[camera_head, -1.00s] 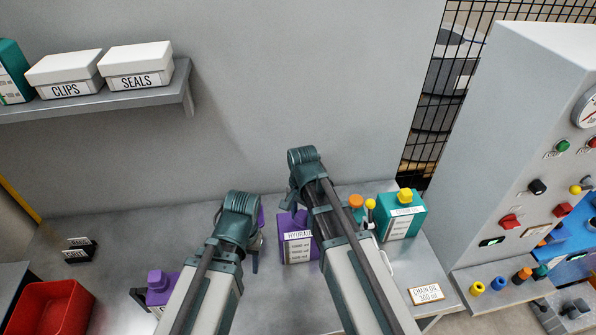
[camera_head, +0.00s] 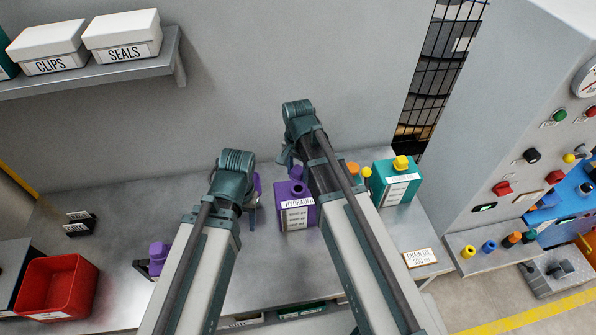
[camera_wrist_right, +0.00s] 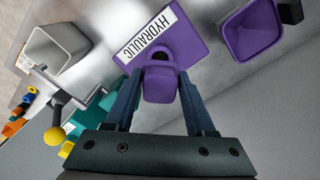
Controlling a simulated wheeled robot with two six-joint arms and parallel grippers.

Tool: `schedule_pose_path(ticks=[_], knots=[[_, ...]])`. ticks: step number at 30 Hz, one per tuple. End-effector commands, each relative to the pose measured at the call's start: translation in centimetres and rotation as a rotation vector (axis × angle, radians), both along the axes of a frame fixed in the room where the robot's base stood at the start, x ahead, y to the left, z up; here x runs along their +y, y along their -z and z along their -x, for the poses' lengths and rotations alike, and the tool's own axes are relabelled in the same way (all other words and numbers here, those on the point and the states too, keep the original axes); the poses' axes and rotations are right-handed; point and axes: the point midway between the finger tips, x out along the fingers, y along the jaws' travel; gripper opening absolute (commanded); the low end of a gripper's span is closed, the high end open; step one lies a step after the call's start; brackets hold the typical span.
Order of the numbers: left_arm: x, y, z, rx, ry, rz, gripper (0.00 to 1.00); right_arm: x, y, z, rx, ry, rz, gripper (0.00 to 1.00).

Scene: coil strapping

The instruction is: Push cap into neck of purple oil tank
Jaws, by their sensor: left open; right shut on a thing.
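The purple tank labelled HYDRAULIC (camera_head: 290,215) stands upright on the bench, with its dark round neck opening (camera_head: 297,189) visible on top. My right gripper (camera_wrist_right: 160,90) is shut on a purple cap (camera_wrist_right: 162,88). In the right wrist view the cap overlaps the edge of the neck opening (camera_wrist_right: 160,54); the head view shows the opening uncovered, below the gripper. The cap does not appear seated. My left gripper (camera_head: 252,200) is open, left of the tank, its fingers mostly hidden by its wrist. A purple funnel-like vessel (camera_wrist_right: 250,32) is beside the tank.
A teal tank with a yellow cap (camera_head: 396,182) stands right of the purple one, near a yellow knob (camera_head: 366,172). Another purple container (camera_head: 157,256) and a red bin (camera_head: 55,288) are at left. The wall is close behind; a shelf (camera_head: 95,75) hangs at upper left.

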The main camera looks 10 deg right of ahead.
Motion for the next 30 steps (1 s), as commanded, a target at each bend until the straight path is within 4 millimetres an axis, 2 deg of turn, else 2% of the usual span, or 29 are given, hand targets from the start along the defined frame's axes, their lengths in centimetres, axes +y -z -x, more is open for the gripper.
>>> schedule_pose_path(ticks=[18,30], knots=[[0.0,4.1,0.0,0.000,0.009,-0.002,0.55,0.0,4.1,0.0,0.000,0.000,0.000,0.00],[0.0,4.3,0.0,0.000,0.010,-0.002,0.55,0.0,4.3,0.0,0.000,0.000,0.000,0.00]])
